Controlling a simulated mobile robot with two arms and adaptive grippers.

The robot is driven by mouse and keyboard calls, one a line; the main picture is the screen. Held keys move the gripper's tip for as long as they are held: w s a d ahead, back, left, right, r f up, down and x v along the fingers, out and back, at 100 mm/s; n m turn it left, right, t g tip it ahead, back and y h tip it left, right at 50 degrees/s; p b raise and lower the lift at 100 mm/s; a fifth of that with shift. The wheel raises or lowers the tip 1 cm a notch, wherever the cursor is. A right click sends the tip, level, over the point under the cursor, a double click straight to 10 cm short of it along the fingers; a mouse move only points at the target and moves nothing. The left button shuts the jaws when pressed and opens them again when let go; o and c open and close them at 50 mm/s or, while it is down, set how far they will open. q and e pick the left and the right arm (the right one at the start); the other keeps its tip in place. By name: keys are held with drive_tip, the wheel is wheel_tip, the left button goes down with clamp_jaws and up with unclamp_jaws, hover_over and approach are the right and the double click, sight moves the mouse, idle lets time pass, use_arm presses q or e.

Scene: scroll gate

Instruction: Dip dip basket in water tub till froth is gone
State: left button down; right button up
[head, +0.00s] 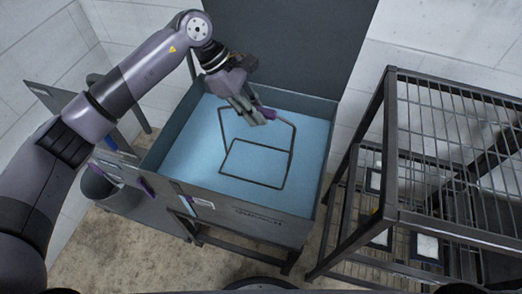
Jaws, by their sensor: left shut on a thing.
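The water tub (318,190) is a grey box on a stand in the middle of the head view, filled with light blue water. The dip basket (288,160) shows as a dark wire frame in the tub. Its rectangular lower part looks to be at or under the water surface; I cannot tell how deep. My left gripper (252,112) is over the back of the tub, shut on the basket's upper bar. I see no clear froth on the water. My right gripper is not in view.
A dark metal wire rack (392,150) stands close to the tub's right, with pale framed panels on its lower level. A grey bucket (98,184) sits at the left. A tall dark panel (285,45) rises behind the tub. Concrete floor shows in front.

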use_arm(q)
wheel_tip(320, 180, up, 12)
drive_tip(key=p, duration=0.4)
idle(0.6)
idle(1.4)
